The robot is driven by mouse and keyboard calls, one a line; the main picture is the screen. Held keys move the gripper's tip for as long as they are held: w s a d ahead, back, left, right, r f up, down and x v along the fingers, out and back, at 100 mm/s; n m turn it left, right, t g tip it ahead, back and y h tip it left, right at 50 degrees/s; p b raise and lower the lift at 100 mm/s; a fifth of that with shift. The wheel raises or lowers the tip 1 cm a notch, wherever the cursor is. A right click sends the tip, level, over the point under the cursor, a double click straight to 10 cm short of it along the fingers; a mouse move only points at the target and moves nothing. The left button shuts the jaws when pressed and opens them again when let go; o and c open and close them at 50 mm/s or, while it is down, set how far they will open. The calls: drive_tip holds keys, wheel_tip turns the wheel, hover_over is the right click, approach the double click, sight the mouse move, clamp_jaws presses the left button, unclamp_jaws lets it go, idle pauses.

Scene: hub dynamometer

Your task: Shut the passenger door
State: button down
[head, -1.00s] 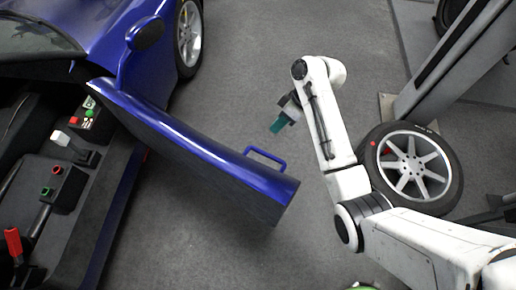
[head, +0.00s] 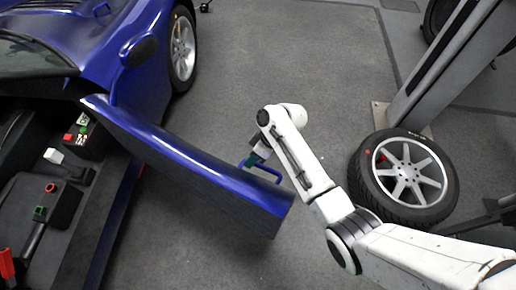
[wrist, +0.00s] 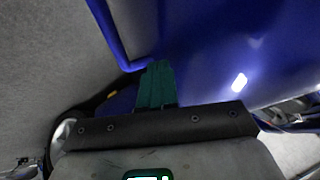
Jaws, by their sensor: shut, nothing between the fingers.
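The blue passenger door (head: 190,158) stands open, swung out from the blue car body on the left. A blue bar handle (head: 267,173) sticks out from its outer face near the free end. My gripper (head: 252,160) is at the door's outer side, close beside the handle. In the wrist view its green fingers (wrist: 156,84) are together and empty, in front of the door's blue panel (wrist: 220,50), with the handle (wrist: 108,32) just to their left. I cannot tell whether the fingers touch the door.
The car's cabin holds a console with red and green buttons (head: 50,188) and levers. A loose wheel (head: 404,180) lies on the floor to the right, near a grey post (head: 440,60). The grey floor beyond the door is clear.

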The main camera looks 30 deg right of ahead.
drive_tip(key=shift+s+a+f, duration=0.15)
drive_tip(key=shift+s+a, duration=0.1)
drive_tip(key=shift+a, duration=0.15)
drive_tip(key=shift+s+a, duration=0.1)
drive_tip(key=shift+a, duration=0.05)
